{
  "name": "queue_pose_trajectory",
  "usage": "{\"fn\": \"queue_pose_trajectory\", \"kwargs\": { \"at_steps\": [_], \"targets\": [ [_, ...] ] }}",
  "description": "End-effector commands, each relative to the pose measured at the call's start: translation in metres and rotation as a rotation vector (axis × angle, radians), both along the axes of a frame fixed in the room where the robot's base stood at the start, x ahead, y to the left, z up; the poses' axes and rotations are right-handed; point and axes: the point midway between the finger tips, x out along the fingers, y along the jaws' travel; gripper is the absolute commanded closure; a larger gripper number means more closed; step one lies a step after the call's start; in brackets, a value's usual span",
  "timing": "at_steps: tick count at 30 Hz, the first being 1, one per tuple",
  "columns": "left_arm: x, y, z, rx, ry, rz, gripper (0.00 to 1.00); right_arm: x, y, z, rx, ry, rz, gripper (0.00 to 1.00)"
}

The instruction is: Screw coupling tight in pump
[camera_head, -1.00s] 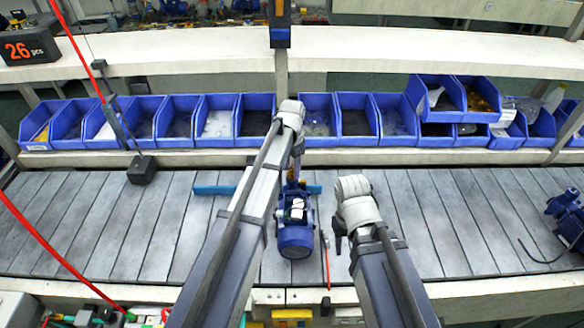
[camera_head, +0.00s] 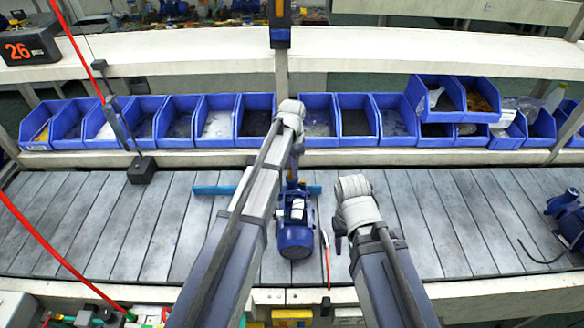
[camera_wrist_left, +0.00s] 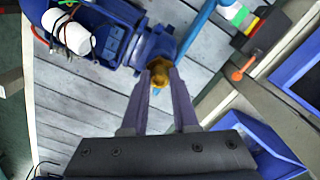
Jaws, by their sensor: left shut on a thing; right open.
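The blue pump (camera_head: 297,225) lies on the grey slatted line in front of me. It also fills the top left of the left wrist view (camera_wrist_left: 112,38), with a white cylinder and wires on it. A brass coupling (camera_wrist_left: 160,67) sits at the pump's port, between the fingertips of my left gripper (camera_wrist_left: 160,76). The left gripper is shut on it; in the head view the wrist and arm partly hide that spot. My right gripper (camera_head: 338,235) is open and empty, right of the pump and apart from it.
A blue bar or pipe (camera_head: 208,190) lies behind the pump. A thin red-tipped tool (camera_head: 326,262) lies to its right. Another blue pump (camera_head: 568,220) stands at the far right. Blue bins (camera_head: 218,122) line the back.

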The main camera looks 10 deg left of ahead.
Motion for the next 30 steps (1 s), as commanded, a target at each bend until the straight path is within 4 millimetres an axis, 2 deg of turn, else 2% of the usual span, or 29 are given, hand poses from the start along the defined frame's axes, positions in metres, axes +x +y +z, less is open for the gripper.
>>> {"fn": "queue_pose_trajectory", "kwargs": {
  "at_steps": [2, 12, 22, 30],
  "targets": [
    [0.0000, 0.0000, 0.0000, 0.000, 0.000, -0.014, 1.00, 0.0000, 0.0000, 0.0000, 0.000, 0.000, 0.000, 0.50],
    [0.0000, 0.0000, -0.0002, 0.000, 0.000, -0.294, 1.00, 0.0000, 0.0000, -0.0002, 0.000, 0.000, 0.000, 0.50],
    [0.0000, 0.0000, -0.0003, 0.000, 0.000, -0.322, 1.00, 0.0000, 0.0000, -0.0003, 0.000, 0.000, 0.000, 0.50],
    [0.0000, 0.0000, -0.0005, 0.000, 0.000, -0.570, 1.00, 0.0000, -0.0001, -0.0005, 0.000, 0.000, 0.000, 0.50]
  ]
}}
